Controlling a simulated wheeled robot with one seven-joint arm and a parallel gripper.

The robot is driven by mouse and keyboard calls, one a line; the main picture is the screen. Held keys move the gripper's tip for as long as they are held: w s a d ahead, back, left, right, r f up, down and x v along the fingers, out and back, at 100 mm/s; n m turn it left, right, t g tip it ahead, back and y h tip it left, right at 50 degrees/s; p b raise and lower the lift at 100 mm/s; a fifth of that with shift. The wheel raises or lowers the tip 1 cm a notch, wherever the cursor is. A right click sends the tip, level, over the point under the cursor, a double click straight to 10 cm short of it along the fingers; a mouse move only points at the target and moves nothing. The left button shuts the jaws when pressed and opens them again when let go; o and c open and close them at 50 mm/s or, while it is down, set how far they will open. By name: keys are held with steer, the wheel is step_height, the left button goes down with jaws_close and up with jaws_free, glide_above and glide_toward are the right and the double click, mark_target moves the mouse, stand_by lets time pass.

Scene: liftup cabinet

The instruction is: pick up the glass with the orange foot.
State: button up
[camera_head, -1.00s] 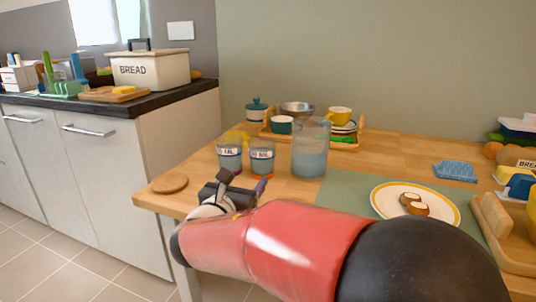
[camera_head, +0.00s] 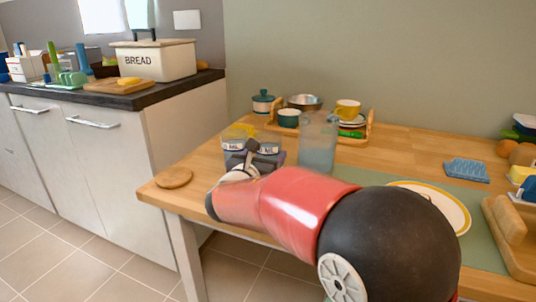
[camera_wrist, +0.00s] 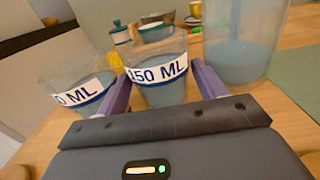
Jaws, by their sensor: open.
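Two clear measuring glasses stand side by side near the table's left end. The left glass (camera_wrist: 76,88), labelled "ML", stands just outside the left finger. In the head view my gripper (camera_head: 256,156) covers the lower parts of the left glass (camera_head: 233,143) and right glass (camera_head: 270,145).
A pitcher of bluish liquid (camera_head: 318,145) stands close to the right of the glasses. Behind are a tray (camera_head: 368,130) with cups and bowls. A round coaster (camera_head: 174,178) lies at the table's left corner. A plate (camera_head: 452,207) is farther right.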

steer(key=shift+w+r, duration=0.1)
steer(key=c, duration=0.9)
steer(key=shift+r, duration=0.1)
step_height(320, 180, up, 10)
steer(key=p, duration=0.1)
